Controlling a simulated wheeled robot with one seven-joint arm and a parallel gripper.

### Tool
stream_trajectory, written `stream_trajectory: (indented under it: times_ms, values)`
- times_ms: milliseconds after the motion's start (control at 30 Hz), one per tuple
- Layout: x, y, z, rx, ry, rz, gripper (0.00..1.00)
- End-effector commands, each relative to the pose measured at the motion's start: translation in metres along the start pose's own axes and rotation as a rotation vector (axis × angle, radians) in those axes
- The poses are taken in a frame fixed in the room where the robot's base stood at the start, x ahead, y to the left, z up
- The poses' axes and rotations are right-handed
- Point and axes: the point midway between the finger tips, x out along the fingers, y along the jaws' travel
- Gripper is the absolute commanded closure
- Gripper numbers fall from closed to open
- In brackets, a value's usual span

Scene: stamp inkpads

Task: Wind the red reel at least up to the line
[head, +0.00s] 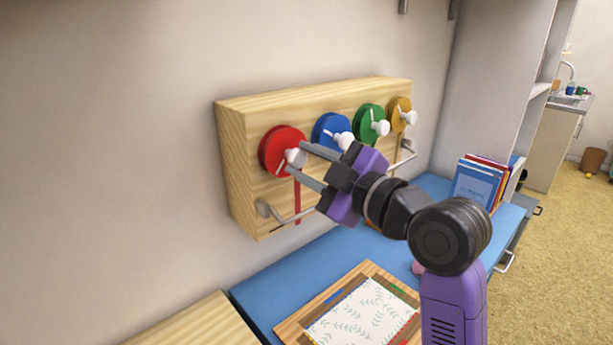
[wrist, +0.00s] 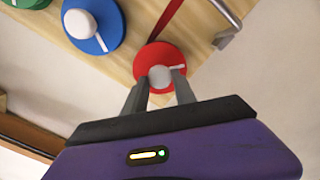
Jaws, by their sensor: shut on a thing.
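The red reel (head: 276,150) is at the left end of a wooden board in the head view, and it also shows in the wrist view (wrist: 150,58). It has a white knob (head: 296,157) and a white mark on its face. A red ribbon (head: 297,205) hangs below it, partly hidden by my fingers. My gripper (head: 303,164) reaches in from the right, its grey fingers shut on the white knob. In the wrist view the knob (wrist: 160,76) sits between the fingertips. I cannot make out the line.
A blue reel (head: 330,129), a green reel (head: 369,122) and a yellow reel (head: 399,113) sit right of the red one on the wooden board (head: 240,160). A metal bar (head: 283,217) sticks out below. Books (head: 478,185) stand on the blue desk (head: 270,297) at right.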

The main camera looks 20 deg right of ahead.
Motion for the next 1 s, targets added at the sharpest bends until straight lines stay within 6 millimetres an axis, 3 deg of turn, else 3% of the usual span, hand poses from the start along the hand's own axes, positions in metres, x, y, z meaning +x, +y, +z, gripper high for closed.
stream_trajectory:
  times_ms: [500, 1000]
  values:
    - [-0.0001, -0.0042, 0.0025, -0.455, 0.001, 0.001, 1.0]
    - [0.0003, -0.0037, 0.0009, -0.65, 0.002, -0.002, 1.0]
